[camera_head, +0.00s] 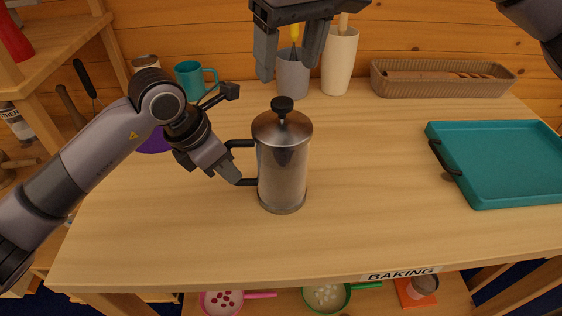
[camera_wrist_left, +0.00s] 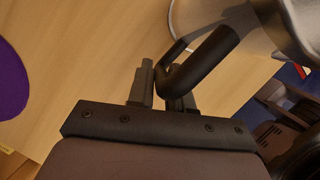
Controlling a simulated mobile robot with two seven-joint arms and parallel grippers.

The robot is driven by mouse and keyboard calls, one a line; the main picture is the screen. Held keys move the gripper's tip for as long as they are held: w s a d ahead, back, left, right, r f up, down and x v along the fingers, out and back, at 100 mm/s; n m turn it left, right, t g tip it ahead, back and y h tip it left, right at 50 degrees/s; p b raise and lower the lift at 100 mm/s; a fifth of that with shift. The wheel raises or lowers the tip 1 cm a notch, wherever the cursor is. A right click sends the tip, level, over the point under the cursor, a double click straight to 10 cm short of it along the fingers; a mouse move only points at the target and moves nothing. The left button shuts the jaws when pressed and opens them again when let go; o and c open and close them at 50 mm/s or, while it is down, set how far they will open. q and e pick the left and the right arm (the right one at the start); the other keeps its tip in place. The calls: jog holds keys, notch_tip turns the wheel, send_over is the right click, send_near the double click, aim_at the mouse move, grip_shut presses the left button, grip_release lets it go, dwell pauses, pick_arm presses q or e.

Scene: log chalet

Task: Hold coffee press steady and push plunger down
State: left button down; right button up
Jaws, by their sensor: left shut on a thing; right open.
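The coffee press (camera_head: 283,165) is a silver metal cylinder standing upright on the wooden table. Its black plunger knob (camera_head: 282,105) sits close above the lid, with little or no rod visible. My left gripper (camera_head: 243,181) is shut on the black handle at the press's left side; the handle also shows between the fingers in the left wrist view (camera_wrist_left: 208,62). My right gripper (camera_head: 290,62) is open and empty, hanging with fingers down above and behind the press, apart from the knob as seen from the head.
A teal tray (camera_head: 505,190) with a black handle lies at the right. Behind stand a teal mug (camera_head: 188,80), a grey utensil holder (camera_head: 292,80), a cream vase (camera_head: 339,65) and a woven basket (camera_head: 440,90). The table front (camera_head: 330,245) is clear.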

pick_arm(q)
jog(key=c, duration=0.9)
grip_release()
jog(key=shift+c, duration=0.2)
